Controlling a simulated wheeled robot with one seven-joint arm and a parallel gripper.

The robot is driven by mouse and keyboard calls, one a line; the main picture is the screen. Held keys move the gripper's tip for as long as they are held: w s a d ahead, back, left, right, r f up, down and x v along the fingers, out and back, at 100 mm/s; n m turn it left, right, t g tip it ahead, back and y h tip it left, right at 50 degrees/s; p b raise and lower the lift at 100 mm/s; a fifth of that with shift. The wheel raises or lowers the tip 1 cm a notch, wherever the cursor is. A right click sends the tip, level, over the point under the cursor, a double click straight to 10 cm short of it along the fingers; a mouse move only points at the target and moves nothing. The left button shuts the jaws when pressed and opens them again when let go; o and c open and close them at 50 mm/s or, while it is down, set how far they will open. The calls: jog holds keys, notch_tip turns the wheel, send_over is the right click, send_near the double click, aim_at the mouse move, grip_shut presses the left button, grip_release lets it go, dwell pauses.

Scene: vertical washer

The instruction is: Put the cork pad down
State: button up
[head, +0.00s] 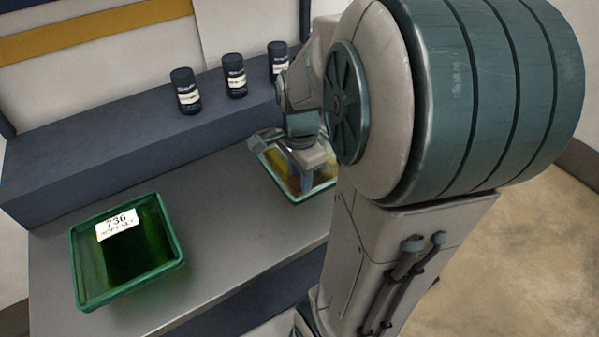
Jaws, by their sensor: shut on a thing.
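My gripper (307,178) reaches down into a glassy, green-rimmed tray (297,199) on the grey counter. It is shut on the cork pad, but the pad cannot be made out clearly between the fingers. A yellow-brown patch shows inside the tray beside the fingers; I cannot tell whether it is the pad or something else in the tray. My arm hides the right side of the tray, and whether the pad touches the tray floor cannot be seen.
A green tray (82,263) with a white label reading 736 (117,224) stands at the counter's left front. Dark bottles (185,91), (235,76), (278,58) line the raised ledge (110,150). The counter (225,215) is bare between the trays.

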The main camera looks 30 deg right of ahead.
jog(key=shift+f, duration=0.1)
jog(key=shift+f, duration=0.15)
jog(key=o, duration=0.9)
jog(key=shift+r, duration=0.2)
notch_tip(320, 180, up, 11)
jog(key=shift+s+a+f+n+t, duration=0.5)
jog(key=shift+s+a+f+n, duration=0.5)
jog(key=shift+a+n, duration=1.35)
jog(key=shift+s+a+f+n+t, duration=0.5)
jog(key=shift+s+a+f+n, duration=0.5)
jog(key=shift+n, duration=2.5)
jog(key=shift+s+a+f+n+t, duration=0.5)
jog(key=shift+s+a+f+n, duration=0.45)
jog(key=shift+a+n, duration=1.5)
